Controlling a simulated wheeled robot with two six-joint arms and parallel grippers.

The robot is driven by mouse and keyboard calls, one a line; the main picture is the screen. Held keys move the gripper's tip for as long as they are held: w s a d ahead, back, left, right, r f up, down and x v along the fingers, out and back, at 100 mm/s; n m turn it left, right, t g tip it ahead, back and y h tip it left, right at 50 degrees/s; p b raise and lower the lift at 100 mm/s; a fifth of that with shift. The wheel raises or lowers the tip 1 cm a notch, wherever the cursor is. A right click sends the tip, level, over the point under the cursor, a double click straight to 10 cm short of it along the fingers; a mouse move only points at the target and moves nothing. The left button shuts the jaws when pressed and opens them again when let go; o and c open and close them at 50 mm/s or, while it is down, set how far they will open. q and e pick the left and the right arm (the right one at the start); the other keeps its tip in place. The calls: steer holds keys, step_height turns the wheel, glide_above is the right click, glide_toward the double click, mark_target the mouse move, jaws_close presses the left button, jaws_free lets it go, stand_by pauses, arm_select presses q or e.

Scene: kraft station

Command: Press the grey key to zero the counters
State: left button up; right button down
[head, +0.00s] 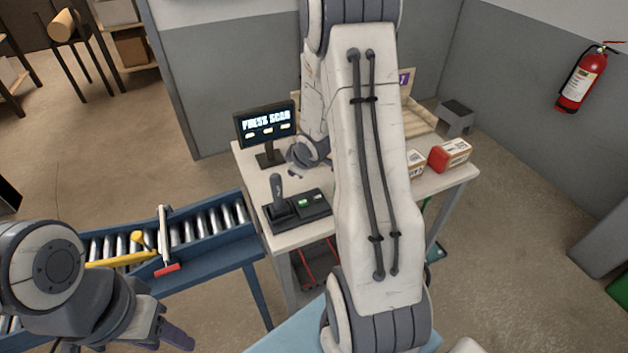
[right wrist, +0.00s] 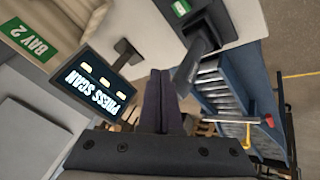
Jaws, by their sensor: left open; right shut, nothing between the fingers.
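A dark control box (head: 312,206) with a lit green key (head: 303,202) sits on the white table, with an upright dark handle (head: 278,192) at its left. In the right wrist view the dark handle (right wrist: 196,62) and a green patch (right wrist: 181,8) show. I cannot make out a grey key for certain. The monitor (head: 266,125) reads "PRESS SCAN"; it also shows in the right wrist view (right wrist: 95,88). My right gripper (head: 296,174) is shut and empty, above the table between monitor and control box. My left gripper (head: 176,335) is open at the lower left, away from the table.
A blue roller conveyor (head: 240,245) meets the left side of the white table (head: 255,172), with a yellow and red arm across it. Red and white boxes (head: 450,154) stand at the table's right. My right arm hides the table's middle.

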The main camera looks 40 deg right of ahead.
steer(key=n+t+p, duration=0.1)
steer(key=n+t, duration=0.1)
glide_above(321, 199)
step_height(321, 199, down, 4)
steer(key=shift+w+y, duration=0.1)
steer(key=shift+y, duration=0.2)
steer(key=shift+f, duration=0.1)
step_height(321, 199, down, 9)
steer(key=b, duration=0.7)
stand_by(1.3)
steer(key=shift+f+b, duration=0.25)
steer(key=shift+b, duration=0.2)
